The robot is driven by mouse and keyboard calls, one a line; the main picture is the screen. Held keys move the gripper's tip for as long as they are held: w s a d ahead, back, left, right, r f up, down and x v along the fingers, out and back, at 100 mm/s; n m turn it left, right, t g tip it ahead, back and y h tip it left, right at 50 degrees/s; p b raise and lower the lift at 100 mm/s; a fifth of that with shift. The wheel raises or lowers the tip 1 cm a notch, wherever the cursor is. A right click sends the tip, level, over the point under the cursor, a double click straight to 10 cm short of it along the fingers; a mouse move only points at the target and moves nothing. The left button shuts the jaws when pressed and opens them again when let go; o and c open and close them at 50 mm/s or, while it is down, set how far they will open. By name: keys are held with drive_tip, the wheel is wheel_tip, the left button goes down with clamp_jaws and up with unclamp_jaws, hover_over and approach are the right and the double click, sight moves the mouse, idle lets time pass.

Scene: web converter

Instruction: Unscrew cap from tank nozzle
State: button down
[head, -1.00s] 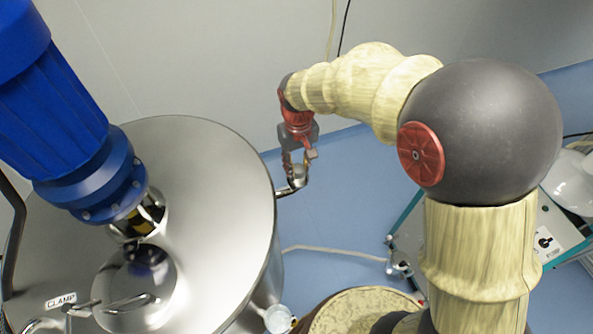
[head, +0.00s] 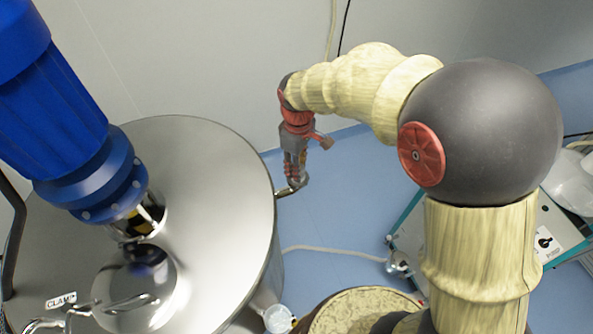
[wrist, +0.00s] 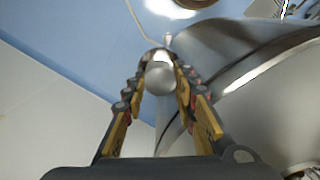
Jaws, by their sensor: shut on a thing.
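The large steel tank (head: 225,190) stands at the left in the head view, with its curved side and rim also at the right of the wrist view (wrist: 245,105). A short bent nozzle (head: 284,192) sticks out from the tank's right side. My gripper (head: 296,183) points down at the nozzle's end. In the wrist view its two fingers (wrist: 161,73) are shut on a round, shiny metal cap (wrist: 160,80), one on each side. The cap is mostly hidden by the fingers in the head view. I cannot tell whether it is still threaded on the nozzle.
A blue motor (head: 75,130) stands on the tank lid at the left. A white hose (head: 335,252) lies on the blue floor (head: 345,205). A drum (head: 365,310) stands at the bottom, and a teal-edged machine (head: 545,235) is at the right. The wall is close behind.

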idle(0.3)
drive_tip(key=n, duration=0.4)
drive_tip(key=shift+n, duration=0.3)
drive_tip(key=n, duration=0.3)
drive_tip(key=shift+n, duration=0.3)
drive_tip(key=c, duration=1.6)
unclamp_jaws()
drive_tip(key=shift+o, duration=0.5)
